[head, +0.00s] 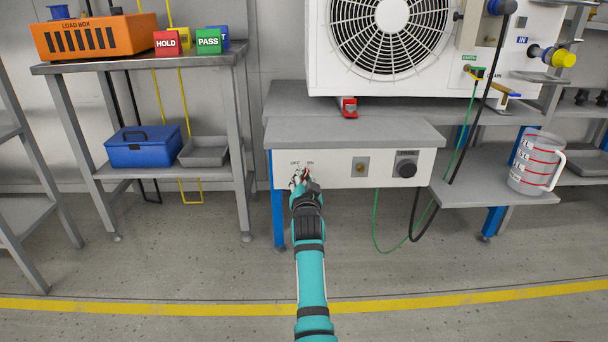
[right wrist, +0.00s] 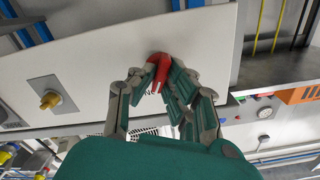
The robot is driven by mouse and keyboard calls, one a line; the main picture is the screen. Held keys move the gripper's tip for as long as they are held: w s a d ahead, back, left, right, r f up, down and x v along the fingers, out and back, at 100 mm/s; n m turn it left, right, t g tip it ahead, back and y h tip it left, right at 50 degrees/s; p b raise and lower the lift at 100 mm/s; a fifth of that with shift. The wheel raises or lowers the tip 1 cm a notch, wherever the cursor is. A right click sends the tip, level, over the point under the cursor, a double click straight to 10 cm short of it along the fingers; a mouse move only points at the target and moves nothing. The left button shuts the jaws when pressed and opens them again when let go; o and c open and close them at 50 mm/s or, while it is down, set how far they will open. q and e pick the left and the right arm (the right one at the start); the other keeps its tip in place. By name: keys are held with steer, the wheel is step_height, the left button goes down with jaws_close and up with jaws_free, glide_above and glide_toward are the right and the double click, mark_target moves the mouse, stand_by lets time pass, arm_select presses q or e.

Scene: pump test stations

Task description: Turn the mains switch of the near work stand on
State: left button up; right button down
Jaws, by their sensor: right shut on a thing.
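The near work stand (head: 350,133) has a grey top and a white front panel. The mains switch is a red handle (right wrist: 158,72) with a pale tip, seen in the right wrist view. Its place on the panel lies under the OFF and ON labels. My right gripper (head: 304,182) is at the left part of the panel, its fingers (right wrist: 160,92) shut on the red handle from both sides. In the head view the gripper hides most of the handle, and I cannot tell which label it points to. My left gripper is not in view.
On the same panel are a brass-coloured knob (head: 361,167) and a black dial (head: 405,168). A measuring jug (head: 538,162) stands on the lower shelf to the right. A green cable (head: 376,226) hangs beneath the panel. The floor in front is clear.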

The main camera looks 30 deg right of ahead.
mark_target(304, 145)
steer(key=shift+f+m, duration=0.1)
steer(key=shift+m, duration=0.3)
steer(key=c, duration=1.4)
jaws_free()
step_height(304, 145, up, 10)
steer(key=shift+r, duration=0.1)
